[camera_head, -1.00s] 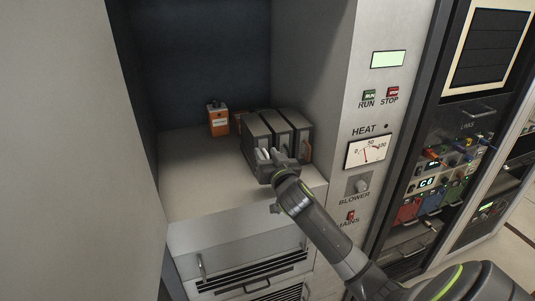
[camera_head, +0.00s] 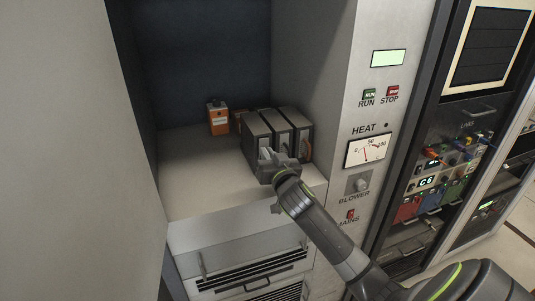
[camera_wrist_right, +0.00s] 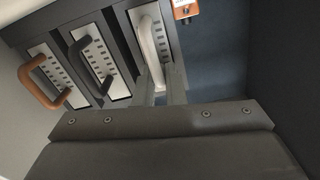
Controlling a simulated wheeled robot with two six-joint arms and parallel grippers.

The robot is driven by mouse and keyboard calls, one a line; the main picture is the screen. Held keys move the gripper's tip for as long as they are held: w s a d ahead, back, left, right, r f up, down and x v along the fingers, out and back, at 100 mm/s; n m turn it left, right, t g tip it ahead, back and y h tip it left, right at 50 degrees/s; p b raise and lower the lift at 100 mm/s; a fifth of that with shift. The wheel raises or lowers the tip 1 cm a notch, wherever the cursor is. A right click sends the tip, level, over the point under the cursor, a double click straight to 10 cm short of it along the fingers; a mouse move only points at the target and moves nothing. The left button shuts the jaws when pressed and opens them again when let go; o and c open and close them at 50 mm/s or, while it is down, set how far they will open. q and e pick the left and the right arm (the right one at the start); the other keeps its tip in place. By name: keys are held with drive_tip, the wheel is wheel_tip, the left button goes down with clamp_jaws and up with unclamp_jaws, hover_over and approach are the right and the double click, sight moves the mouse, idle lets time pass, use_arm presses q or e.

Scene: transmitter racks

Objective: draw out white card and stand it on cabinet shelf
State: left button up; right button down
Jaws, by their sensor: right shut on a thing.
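The white card shows as a pale handled front (camera_wrist_right: 150,42) in the right wrist view, rightmost of three cards in a dark rack (camera_head: 266,122). Its white handle (camera_wrist_right: 153,39) is between the fingers of my right gripper (camera_wrist_right: 163,88), which is shut on it. In the head view my right gripper (camera_head: 276,164) is at the front of the rack's left slot and hides the card's lower front. The card still sits in its slot. The cabinet shelf (camera_head: 200,175) is a pale flat surface around and left of the rack. My left gripper is not in view.
Cards with a black handle (camera_wrist_right: 95,64) and a brown handle (camera_wrist_right: 40,82) fill the other slots. An orange box (camera_head: 218,120) stands at the back of the shelf. The cabinet's right wall is close to the rack. The shelf's left front is clear.

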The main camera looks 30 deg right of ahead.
drive_tip(key=shift+p+v, duration=0.7)
drive_tip(key=shift+v, duration=1.85)
drive_tip(key=shift+s+a+f, duration=0.1)
drive_tip(key=shift+s+f, duration=0.1)
drive_tip(key=shift+s, duration=0.1)
drive_tip(key=shift+s+a, duration=0.15)
drive_tip(key=shift+s, duration=0.55)
drive_tip(key=c, duration=1.4)
unclamp_jaws()
drive_tip(key=shift+r, duration=0.15)
drive_tip(key=shift+c, duration=0.2)
drive_tip(key=v, duration=0.8)
